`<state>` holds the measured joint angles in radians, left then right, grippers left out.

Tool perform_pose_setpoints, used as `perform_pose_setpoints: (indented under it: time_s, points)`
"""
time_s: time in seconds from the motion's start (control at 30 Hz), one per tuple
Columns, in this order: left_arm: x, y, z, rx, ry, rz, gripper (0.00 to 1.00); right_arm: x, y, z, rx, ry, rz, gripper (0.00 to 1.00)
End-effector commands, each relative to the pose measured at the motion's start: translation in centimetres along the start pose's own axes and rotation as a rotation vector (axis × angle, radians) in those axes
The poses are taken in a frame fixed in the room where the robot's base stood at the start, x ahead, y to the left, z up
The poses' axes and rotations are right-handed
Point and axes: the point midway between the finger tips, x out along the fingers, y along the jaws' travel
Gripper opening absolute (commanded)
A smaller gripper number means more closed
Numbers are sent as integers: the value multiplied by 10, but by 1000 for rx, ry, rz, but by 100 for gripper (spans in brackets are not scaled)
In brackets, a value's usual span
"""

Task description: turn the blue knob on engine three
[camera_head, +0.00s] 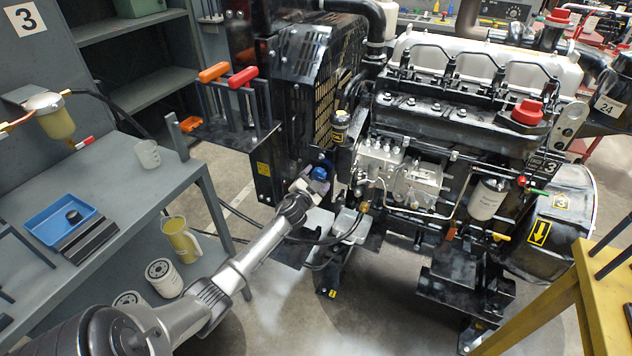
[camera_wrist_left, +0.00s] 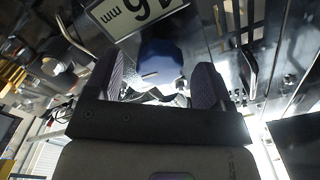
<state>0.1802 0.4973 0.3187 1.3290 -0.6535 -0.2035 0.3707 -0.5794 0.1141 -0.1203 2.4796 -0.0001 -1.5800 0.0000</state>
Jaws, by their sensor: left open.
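The blue knob (camera_head: 320,173) sits low on the left side of engine three (camera_head: 440,150), beside the dark radiator frame. My left gripper (camera_head: 312,182) reaches it from the lower left and partly covers it in the head view. In the left wrist view the blue knob (camera_wrist_left: 160,62) lies between the two fingers of the left gripper (camera_wrist_left: 157,66). The fingers are open, with a gap visible on the left; contact on the right cannot be told. My right gripper is not in view.
A label plate (camera_wrist_left: 130,14) is close above the knob in the wrist view. Red and orange levers (camera_head: 228,74) stand above my left arm. A grey workbench (camera_head: 120,185) with a blue tray (camera_head: 52,228) is at left, and a yellow stand (camera_head: 600,290) at lower right.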

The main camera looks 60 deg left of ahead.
Motion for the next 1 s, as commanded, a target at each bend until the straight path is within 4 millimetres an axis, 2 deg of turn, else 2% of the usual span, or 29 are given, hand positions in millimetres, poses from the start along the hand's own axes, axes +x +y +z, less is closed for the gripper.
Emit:
perform_pose_setpoints:
  time_s: [0.4, 0.9, 1.0]
  points:
    - [4, -1, 0, 0, 0, 0, 75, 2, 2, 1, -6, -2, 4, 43]
    - [4, 0, 0, 0, 0, 0, 27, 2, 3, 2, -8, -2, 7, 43]
    - [4, 0, 0, 2, 0, 0, 26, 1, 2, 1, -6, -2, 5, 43]
